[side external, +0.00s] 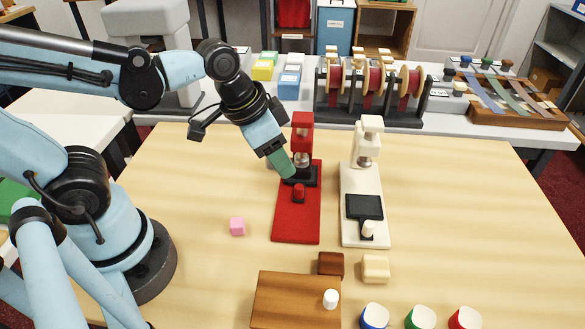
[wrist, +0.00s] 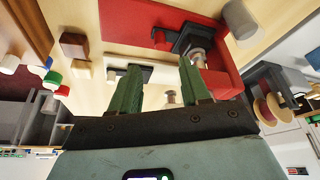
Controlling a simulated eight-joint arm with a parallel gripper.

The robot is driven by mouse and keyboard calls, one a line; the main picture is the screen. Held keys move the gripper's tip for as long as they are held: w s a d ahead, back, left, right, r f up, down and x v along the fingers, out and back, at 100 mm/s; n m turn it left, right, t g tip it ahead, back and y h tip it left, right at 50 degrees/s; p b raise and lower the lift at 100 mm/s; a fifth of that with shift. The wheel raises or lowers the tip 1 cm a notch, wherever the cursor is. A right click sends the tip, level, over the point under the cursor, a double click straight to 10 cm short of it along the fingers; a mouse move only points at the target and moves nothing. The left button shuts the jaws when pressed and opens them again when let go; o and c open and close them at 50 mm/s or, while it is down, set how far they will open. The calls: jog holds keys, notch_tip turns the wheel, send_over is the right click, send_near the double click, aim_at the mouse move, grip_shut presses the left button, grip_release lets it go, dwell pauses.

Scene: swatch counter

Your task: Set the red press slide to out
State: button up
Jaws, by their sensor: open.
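The red press (side external: 297,222) stands upright on the table, with a long red base. Its dark slide (side external: 311,178) sits under the press head, near the column, and the red knob (side external: 298,191) faces the front of the base. In the wrist view the red base (wrist: 130,22), the slide (wrist: 184,40) and the knob (wrist: 158,36) show ahead of the fingers. My gripper (side external: 288,173) has green fingers and is at the left of the press head, close to the slide. In the wrist view its fingers (wrist: 159,70) are apart with nothing between them.
A white press (side external: 350,228) stands right of the red one, its dark slide (side external: 364,207) toward the front.

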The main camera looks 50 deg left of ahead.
aim_at(298, 187)
jog(key=shift+x, duration=4.65)
grip_shut()
